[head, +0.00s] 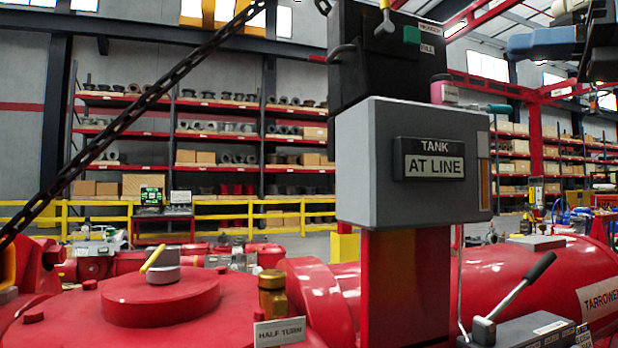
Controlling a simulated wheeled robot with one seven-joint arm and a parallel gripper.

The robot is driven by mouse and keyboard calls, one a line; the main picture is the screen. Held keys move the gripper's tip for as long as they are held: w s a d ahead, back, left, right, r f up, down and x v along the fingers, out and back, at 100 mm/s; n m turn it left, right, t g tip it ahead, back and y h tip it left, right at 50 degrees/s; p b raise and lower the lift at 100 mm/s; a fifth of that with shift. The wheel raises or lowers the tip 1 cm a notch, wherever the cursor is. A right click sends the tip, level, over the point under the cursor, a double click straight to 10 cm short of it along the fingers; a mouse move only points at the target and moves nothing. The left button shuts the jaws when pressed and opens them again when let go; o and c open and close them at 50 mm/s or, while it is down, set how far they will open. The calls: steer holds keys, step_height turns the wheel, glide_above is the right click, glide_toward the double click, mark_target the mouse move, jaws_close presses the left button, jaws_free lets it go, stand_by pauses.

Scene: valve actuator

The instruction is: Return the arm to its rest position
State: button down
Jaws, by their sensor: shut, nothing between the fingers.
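Parts of my arm (546,42) show at the upper right edge, blue-grey and dark, raised high above the red machinery. I cannot make out my gripper's fingers in this view. The near valve actuator's grey box (370,150) carries a sign reading "TANK AT LINE" and stands on a red post (405,285) at the middle. A black unit with a green block (412,34) sits on top of the box. My visible arm parts are well to the right of the box, with a gap in the picture.
A large red round housing (160,300) with a yellow-handled knob (160,262) fills the lower left. A black-handled lever (515,290) rises at the lower right. A dark chain (120,125) slants across the left. Shelves (225,130) and yellow railings (80,222) stand behind.

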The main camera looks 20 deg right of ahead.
steer(key=s+a+f+m+t+h, duration=0.2)
steer(key=a+f+m+t, duration=0.2)
steer(key=f+m, duration=0.7)
steer(key=s+a+f+m+t+h, duration=0.25)
steer(key=a+f+m+t, duration=0.35)
steer(key=f, duration=0.8)
steer(key=s+a+f+m+t+h, duration=0.2)
steer(key=a+f+m, duration=0.1)
steer(key=f+m, duration=0.85)
steer(key=s+a+f+m+g+h, duration=0.2)
steer(key=s+f+m+g, duration=0.3)
steer(key=s+f, duration=0.7)
steer(key=s+a+f+m+g+h, duration=0.3)
steer(key=s+f+m+g, duration=0.2)
steer(key=s+f+g, duration=0.3)
steer(key=shift+s+a+f, duration=0.35)
steer(key=shift+s+f, duration=1.7)
steer(key=shift+s, duration=0.6)
